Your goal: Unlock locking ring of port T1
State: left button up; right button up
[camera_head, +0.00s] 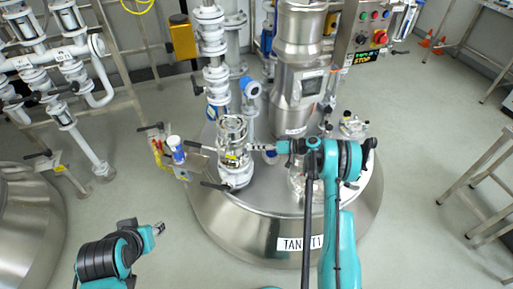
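The steel tank (215,217) stands in the middle, with a partly covered label (289,243) on its front. On its left top is a port fitting (233,130), a clear and metal cylinder on a white flanged base (236,174). A dark lever (216,185) sticks out at the base. My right gripper (252,147) points left, its tips beside or touching the fitting's right side; contact and finger opening are too small to tell. Another port (300,187) is partly behind my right arm. My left gripper (160,228) is low at the left, over the floor, away from the tank.
A tall steel vessel (300,75) rises at the tank's back. A third port (352,127) sits at the back right. White piping (213,60) stands behind the left fitting. A control box (365,35) is at the upper right. The floor at the right is clear up to a metal frame (480,190).

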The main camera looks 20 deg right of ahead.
jog(key=v, duration=1.2)
jog(key=s+a+r+m+g+h, duration=0.1)
jog(key=s+a+r+h, duration=0.25)
jog(key=a+r, duration=0.35)
jog(key=s+a+r+m+g+h, duration=0.1)
jog(key=s+a+r+m+h, duration=0.15)
jog(key=s+a+r, duration=0.45)
jog(key=s+r+t+h, duration=0.1)
jog(key=s+r+h, duration=0.2)
jog(key=s, duration=1.7)
jog(key=h, duration=0.3)
jog(key=shift+s+d+t+h, duration=0.25)
jog(key=shift+s+t+h, duration=0.05)
jog(key=shift+s, duration=0.05)
